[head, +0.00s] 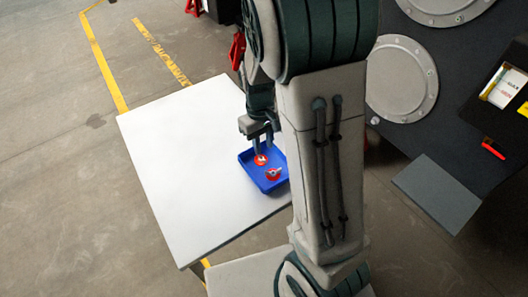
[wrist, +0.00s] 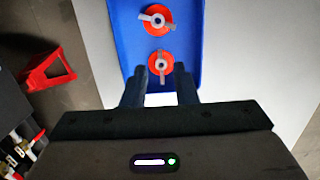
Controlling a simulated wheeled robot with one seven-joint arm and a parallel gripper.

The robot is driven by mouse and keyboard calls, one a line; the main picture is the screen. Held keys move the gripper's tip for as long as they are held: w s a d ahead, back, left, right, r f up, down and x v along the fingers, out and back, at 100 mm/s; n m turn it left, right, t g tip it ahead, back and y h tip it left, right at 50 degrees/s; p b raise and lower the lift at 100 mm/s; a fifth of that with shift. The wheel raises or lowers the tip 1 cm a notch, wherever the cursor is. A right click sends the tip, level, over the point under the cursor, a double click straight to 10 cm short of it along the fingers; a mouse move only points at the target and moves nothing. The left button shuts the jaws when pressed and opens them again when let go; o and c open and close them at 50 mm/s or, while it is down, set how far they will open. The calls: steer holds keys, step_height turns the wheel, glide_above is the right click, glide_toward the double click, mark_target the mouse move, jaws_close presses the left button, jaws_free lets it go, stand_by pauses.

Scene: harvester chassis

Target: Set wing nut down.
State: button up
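Two wing nuts, each a red disc with grey wings, are in a blue tray (head: 247,157). The nearer-to-gripper wing nut (wrist: 160,64) lies between and just beyond my fingertips in the wrist view; it also shows in the head view (head: 260,160). The other wing nut (wrist: 156,19) is farther up the tray and shows in the head view (head: 273,174). My gripper (wrist: 160,82) is open, with a gap visible on both sides between the fingers and the nut. In the head view my gripper (head: 263,147) is over the tray's back part. Its exact height cannot be told.
The tray stands on a white table (head: 185,165) with clear surface to its left. My arm hides the table's right side. A red bracket-like object (wrist: 47,72) is at the left in the wrist view. A dark chassis panel (head: 450,110) with round covers stands at right.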

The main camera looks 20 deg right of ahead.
step_height(320, 180, up, 6)
steer(key=s+r+m+t, duration=0.3)
steer(key=s+r, duration=0.4)
steer(key=s, duration=0.6)
steer(key=shift+a+m+t, duration=0.25)
steer(key=shift+m+t, duration=0.05)
steer(key=shift+t, duration=0.1)
steer(key=shift+r, duration=0.1)
